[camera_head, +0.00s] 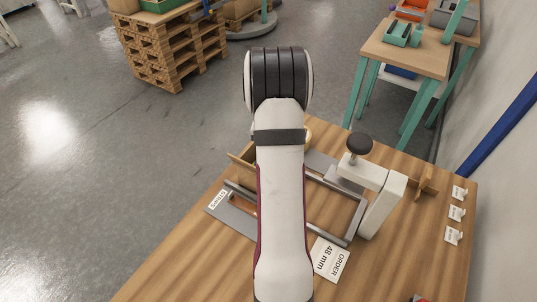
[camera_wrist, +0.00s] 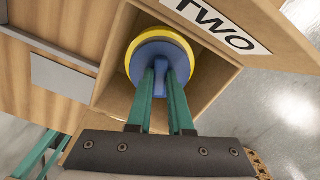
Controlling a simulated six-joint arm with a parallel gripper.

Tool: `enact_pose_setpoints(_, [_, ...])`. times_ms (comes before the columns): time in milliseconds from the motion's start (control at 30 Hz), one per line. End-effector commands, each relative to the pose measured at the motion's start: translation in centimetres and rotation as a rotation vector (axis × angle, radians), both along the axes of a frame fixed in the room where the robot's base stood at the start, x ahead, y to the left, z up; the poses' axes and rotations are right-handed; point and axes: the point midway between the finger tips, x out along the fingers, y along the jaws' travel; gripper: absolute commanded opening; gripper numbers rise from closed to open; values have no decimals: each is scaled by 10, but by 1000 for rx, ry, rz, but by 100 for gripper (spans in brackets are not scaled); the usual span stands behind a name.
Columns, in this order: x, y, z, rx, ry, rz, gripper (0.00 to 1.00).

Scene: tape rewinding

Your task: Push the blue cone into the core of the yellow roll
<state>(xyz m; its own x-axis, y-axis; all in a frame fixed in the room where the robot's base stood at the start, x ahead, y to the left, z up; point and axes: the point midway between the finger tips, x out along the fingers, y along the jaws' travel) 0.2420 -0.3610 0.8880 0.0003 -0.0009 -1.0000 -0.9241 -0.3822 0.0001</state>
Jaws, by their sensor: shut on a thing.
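In the wrist view my gripper (camera_wrist: 161,78) is shut on the narrow grip of the blue cone (camera_wrist: 142,64). The cone shows from behind as a round blue flange. The yellow roll (camera_wrist: 163,34) shows as a rim around the far side of the flange, close against it. The roll's core is hidden, so I cannot tell how deep the cone sits in it. Both are over or in an open wooden box (camera_wrist: 208,78) beside a label reading "TWO" (camera_wrist: 216,24). In the head view my arm hides the gripper and the cone.
In the head view, a metal frame (camera_head: 357,218) and a white stand with a black knob (camera_head: 359,143) are right of my arm. An order card reading "48 mm" (camera_head: 330,260) lies in front. The wooden table (camera_head: 415,250) is mostly clear at the front right.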

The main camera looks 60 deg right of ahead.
Motion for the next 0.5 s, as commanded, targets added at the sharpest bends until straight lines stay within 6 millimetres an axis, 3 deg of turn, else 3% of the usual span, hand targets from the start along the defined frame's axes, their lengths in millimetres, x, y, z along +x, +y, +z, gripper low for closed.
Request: enact_pose_setpoints(500, [0,0,-7,2,1,-1,0])
